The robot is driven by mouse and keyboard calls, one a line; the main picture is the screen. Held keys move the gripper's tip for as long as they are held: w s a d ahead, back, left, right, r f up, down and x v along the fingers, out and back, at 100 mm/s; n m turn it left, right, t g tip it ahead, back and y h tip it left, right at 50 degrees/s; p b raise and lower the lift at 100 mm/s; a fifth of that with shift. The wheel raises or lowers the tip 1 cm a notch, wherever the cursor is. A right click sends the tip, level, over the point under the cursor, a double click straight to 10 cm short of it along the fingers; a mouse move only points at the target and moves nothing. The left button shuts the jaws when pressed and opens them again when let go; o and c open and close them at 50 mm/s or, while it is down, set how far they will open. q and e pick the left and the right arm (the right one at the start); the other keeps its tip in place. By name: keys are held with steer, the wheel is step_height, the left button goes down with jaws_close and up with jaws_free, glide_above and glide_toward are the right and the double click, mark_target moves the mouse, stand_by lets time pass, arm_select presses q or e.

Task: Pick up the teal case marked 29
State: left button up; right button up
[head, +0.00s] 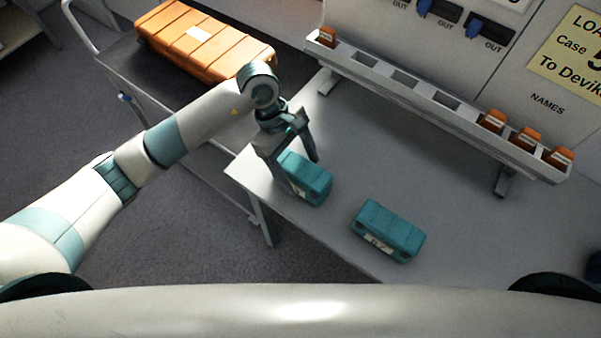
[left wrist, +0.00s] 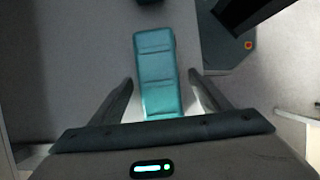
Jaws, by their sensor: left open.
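Two teal cases lie on the grey table. The nearer-left case (head: 312,180) is under my left gripper (head: 301,174); its label is mostly hidden by a finger, so I cannot read its number. The other teal case (head: 388,230) lies to the right, with a small white label too small to read surely. In the left wrist view, a teal case (left wrist: 155,65) lies lengthwise between the two spread fingers of my left gripper (left wrist: 162,78), with a gap on each side. The gripper is open and holds nothing. My right gripper is not in view.
A long rack (head: 440,108) with several orange cases (head: 526,138) and empty slots stands along the table's back. A big orange case (head: 205,42) lies on a dark cart (head: 118,65) at the left. The table (head: 350,150) is clear between the teal cases and the rack.

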arm_select(q)
steer(key=shift+p+x, duration=0.8)
steer(key=shift+p, duration=0.15)
step_height(320, 180, down, 2)
steer(key=shift+s+d+f+p, duration=0.1)
steer(key=shift+d+p, duration=0.05)
steer(key=shift+p, duration=0.45)
steer(key=shift+x, duration=0.75)
steer(key=shift+c, duration=0.3)
steer(key=c, duration=1.5)
steer(key=shift+o, duration=0.2)
